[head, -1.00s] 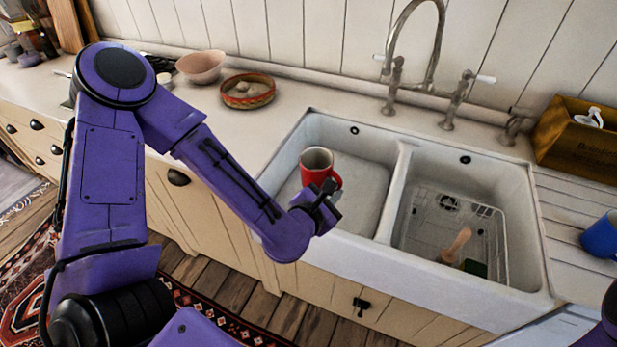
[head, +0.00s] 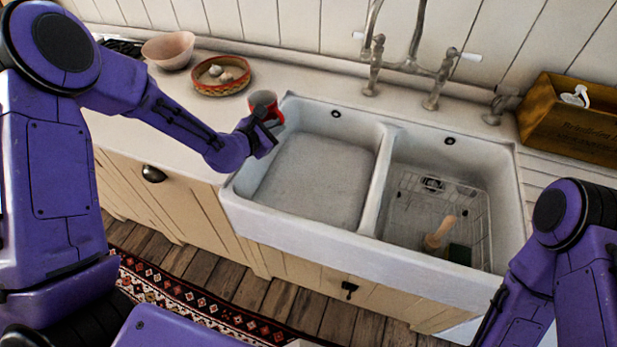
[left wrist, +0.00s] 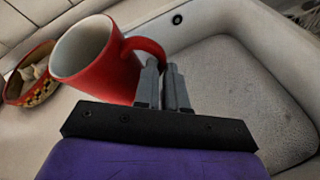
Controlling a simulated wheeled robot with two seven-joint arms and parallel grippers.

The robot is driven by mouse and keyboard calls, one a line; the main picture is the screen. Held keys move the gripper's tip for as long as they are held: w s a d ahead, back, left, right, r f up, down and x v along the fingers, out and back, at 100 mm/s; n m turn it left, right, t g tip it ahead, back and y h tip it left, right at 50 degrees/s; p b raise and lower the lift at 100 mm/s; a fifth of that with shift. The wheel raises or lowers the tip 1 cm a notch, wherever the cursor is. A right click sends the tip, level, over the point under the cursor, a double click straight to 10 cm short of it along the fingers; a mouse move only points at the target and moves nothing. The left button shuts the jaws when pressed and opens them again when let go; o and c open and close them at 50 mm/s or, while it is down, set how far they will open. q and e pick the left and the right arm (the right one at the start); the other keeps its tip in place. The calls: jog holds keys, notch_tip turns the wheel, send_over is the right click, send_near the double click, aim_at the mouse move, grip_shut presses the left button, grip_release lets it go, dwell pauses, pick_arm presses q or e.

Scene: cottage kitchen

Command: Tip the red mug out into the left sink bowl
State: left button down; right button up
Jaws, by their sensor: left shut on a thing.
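The red mug (head: 264,103) has a pale inside and is near the left rim of the sink, at the counter's edge. It also shows in the left wrist view (left wrist: 108,78), mouth up and leaning somewhat in that picture. My left gripper (head: 266,134) is shut on the mug's handle; its fingers show in the left wrist view (left wrist: 164,84). The left sink bowl (head: 312,185) lies to the right of the mug, and its floor looks bare. I cannot see whether the mug holds anything. My right arm shows at the right edge, but its gripper is out of view.
A patterned bowl (head: 221,88) with pale items and a pink bowl (head: 168,50) stand on the counter behind my left arm. The right sink bowl (head: 386,210) holds a wire rack and a brush (head: 440,232). Taps (head: 404,66) rise behind the sink.

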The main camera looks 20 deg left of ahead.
pick_arm(q)
jog(key=w+m+h, duration=0.1)
jog(key=m+g+h, duration=0.1)
jog(key=h, duration=0.1)
jog(key=w+m+g+h+p, duration=0.1)
jog(key=m, duration=0.1)
jog(key=shift+w+a+f, duration=0.25)
jog(key=shift+w+f, duration=0.05)
jog(key=f+m+g+h, duration=0.1)
jog(key=m+g+h, duration=0.1)
jog(key=f+m+g+h+p, duration=0.1)
jog(key=f+m+g, duration=0.1)
jog(key=m, duration=0.1)
jog(key=f+m+g+h, duration=0.1)
jog(key=m+g+h, duration=0.1)
jog(key=g, duration=0.1)
jog(key=shift+s+d+f+m+h, duration=0.3)
jog(key=shift+s+d+f+m, duration=0.05)
jog(key=shift+s+d+m, duration=0.05)
